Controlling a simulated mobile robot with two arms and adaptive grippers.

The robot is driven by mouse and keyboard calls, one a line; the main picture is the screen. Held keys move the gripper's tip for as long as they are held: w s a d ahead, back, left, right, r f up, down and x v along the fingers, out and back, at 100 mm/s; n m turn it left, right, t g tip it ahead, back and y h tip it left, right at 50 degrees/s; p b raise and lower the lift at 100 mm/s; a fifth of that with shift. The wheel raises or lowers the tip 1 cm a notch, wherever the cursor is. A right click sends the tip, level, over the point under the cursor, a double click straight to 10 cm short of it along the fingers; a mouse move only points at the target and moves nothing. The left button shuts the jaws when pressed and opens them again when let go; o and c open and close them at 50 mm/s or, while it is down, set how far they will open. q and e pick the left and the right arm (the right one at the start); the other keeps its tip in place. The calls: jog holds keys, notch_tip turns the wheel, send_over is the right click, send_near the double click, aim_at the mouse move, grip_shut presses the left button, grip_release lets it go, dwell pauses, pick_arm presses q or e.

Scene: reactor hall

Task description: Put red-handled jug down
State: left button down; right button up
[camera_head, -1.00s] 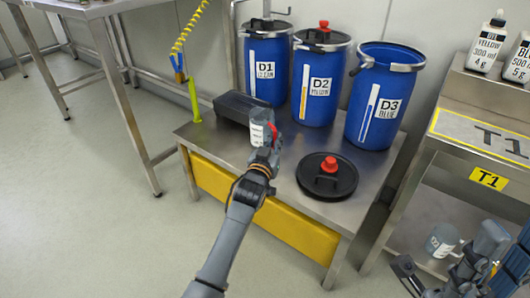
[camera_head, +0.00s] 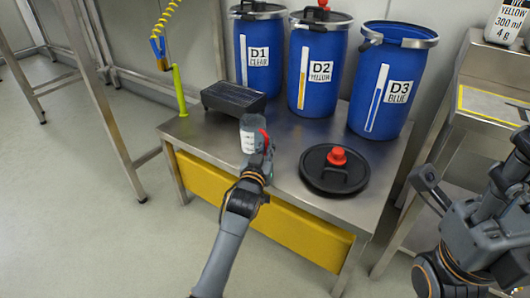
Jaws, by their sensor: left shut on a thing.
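The red-handled jug (camera_head: 248,138) is a clear, pale measuring jug with a red handle. It is upright above the front left part of the steel bench (camera_head: 205,140), in front of a low black tray-like box (camera_head: 234,98). My left gripper (camera_head: 263,152) is shut on the jug at its handle side. The gripper covers part of the jug's lower end, so I cannot tell whether its base touches the bench. My right arm shows at the right edge, with dark gripper parts (camera_head: 428,186); its jaws cannot be made out.
Blue drums D1 (camera_head: 262,55), D2 (camera_head: 317,70) and D3 (camera_head: 392,85) stand along the back of the bench. A black lid with a red cap (camera_head: 335,170) lies right of the jug. A green post (camera_head: 179,90) stands at the left. Bare steel shows between jug and lid.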

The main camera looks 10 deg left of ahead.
dwell(0.3)
pick_arm(q)
jog(key=shift+f, duration=0.15)
jog(key=c, duration=1.5)
grip_release()
jog(key=shift+o, duration=0.2)
